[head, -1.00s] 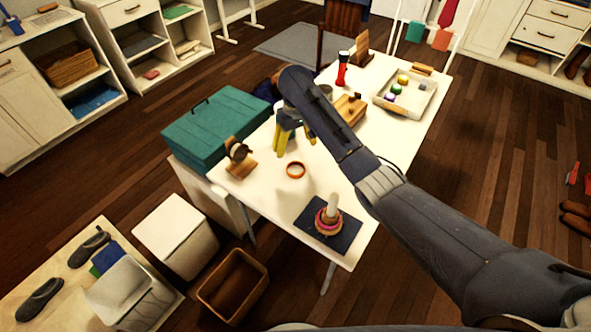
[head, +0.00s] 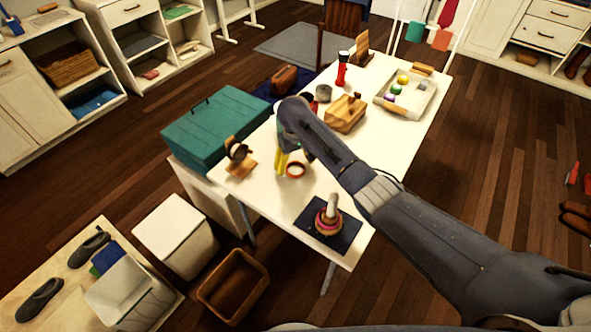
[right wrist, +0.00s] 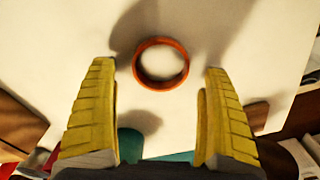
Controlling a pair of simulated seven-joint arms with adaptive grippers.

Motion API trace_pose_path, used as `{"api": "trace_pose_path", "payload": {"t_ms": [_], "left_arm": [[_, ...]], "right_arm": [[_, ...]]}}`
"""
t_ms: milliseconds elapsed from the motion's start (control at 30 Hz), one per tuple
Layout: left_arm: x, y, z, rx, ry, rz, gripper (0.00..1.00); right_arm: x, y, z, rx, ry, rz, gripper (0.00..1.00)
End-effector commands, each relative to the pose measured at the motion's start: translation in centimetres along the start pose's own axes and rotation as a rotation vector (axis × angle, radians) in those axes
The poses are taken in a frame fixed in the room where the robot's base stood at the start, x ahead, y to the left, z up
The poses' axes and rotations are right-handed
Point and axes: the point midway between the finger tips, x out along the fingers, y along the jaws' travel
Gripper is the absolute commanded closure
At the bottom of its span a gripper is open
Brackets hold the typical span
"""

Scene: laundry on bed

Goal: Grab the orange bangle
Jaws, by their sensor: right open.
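The orange bangle (head: 295,170) lies flat on the white table, between the teal box and the dark mat. In the right wrist view the bangle (right wrist: 161,63) shows as a whole ring, centred just beyond the fingertips. My right gripper (head: 288,163) is open, its yellow fingers pointing down just left of the bangle in the head view. In the right wrist view the two fingers (right wrist: 160,75) are spread wider than the ring, with nothing between them. My left gripper is not in view.
A dark mat (head: 312,214) with a bangle-stacked post (head: 328,218) lies to the right. A watch stand (head: 240,158) and teal box (head: 215,128) are left. A wooden box (head: 345,114) and white tray (head: 410,100) stand farther back. The white table (head: 262,192) is bare in front of the bangle.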

Motion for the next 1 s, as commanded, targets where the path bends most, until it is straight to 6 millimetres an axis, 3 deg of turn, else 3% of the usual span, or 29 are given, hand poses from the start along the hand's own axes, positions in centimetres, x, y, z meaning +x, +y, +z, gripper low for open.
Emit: {"api": "trace_pose_path", "payload": {"t_ms": [200,467,900,1000], "left_arm": [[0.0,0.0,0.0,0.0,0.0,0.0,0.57],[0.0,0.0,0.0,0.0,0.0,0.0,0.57],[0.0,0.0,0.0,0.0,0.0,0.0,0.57],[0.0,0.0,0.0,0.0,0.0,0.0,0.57]], "right_arm": [[1.5,0.0,0.0,0.001,-0.001,0.001,0.17],[1.6,0.0,0.0,0.0,0.0,0.0,0.17],[1.6,0.0,0.0,0.0,0.0,0.0,0.64],[1.5,0.0,0.0,0.0,0.0,0.0,0.64]]}}
